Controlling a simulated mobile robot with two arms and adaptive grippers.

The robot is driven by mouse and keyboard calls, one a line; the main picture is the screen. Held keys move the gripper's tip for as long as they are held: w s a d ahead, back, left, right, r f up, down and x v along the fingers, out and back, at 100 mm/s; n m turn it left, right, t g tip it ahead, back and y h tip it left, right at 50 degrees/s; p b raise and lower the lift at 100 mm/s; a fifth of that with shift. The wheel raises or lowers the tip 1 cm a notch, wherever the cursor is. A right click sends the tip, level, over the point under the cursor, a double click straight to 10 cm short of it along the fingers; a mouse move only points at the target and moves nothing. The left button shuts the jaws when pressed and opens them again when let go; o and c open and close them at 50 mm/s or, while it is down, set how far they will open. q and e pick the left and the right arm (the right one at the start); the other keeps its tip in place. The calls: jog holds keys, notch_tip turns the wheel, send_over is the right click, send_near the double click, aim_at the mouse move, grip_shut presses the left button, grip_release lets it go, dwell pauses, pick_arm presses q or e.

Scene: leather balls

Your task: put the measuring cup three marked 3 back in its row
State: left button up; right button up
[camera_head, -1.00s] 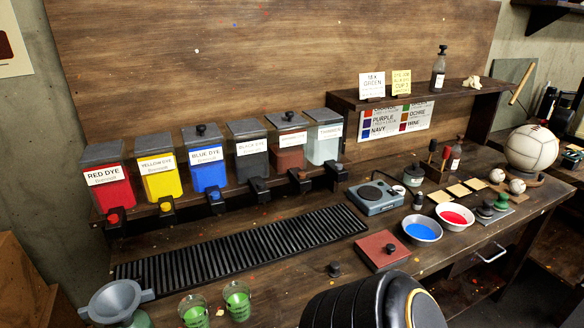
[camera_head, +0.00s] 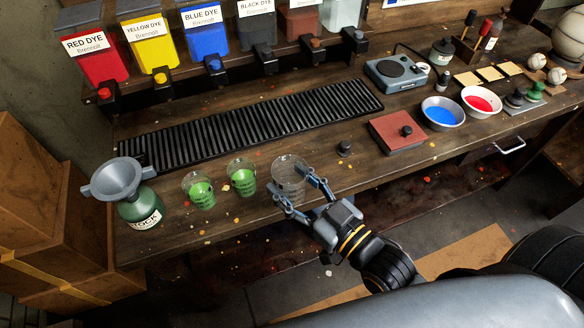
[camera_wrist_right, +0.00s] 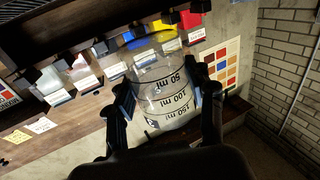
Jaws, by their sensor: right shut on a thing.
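The clear measuring cup (camera_head: 287,172) looks empty and is near the front edge of the bench, right of two cups with green liquid. My right gripper (camera_head: 295,188) is shut on it, with one finger on each side. In the right wrist view the cup (camera_wrist_right: 165,88) sits between the fingers and shows 50, 100 and 150 ml marks. The left green cup (camera_head: 198,189) and right green cup (camera_head: 242,177) stand side by side. My left gripper is not in view.
A green bottle with a grey funnel (camera_head: 120,180) stands left of the cups. Behind is a black slatted drain tray (camera_head: 250,118) under the dye dispensers. A small black knob (camera_head: 344,149) and a red-brown block (camera_head: 397,132) lie to the right.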

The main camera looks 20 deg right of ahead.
jog(key=shift+w+f, duration=0.2)
jog(key=shift+w, duration=0.15)
jog(key=w+d+f, duration=0.1)
jog(key=w+f, duration=0.2)
jog(key=w, duration=0.1)
jog(key=w+d+f+p, duration=0.1)
jog(key=w+f, duration=0.1)
jog(key=w, duration=0.2)
jog(key=w+f, duration=0.3)
jog(key=shift+w+d+f+p, duration=0.3)
jog(key=shift+w+d+p, duration=0.1)
jog(key=shift+w+f, duration=0.15)
jog(key=shift+w, duration=0.05)
jog(key=f, duration=0.3)
jog(key=shift+w+d+f, duration=0.1)
jog(key=shift+w+f, duration=0.15)
jog(key=shift+f, duration=0.1)
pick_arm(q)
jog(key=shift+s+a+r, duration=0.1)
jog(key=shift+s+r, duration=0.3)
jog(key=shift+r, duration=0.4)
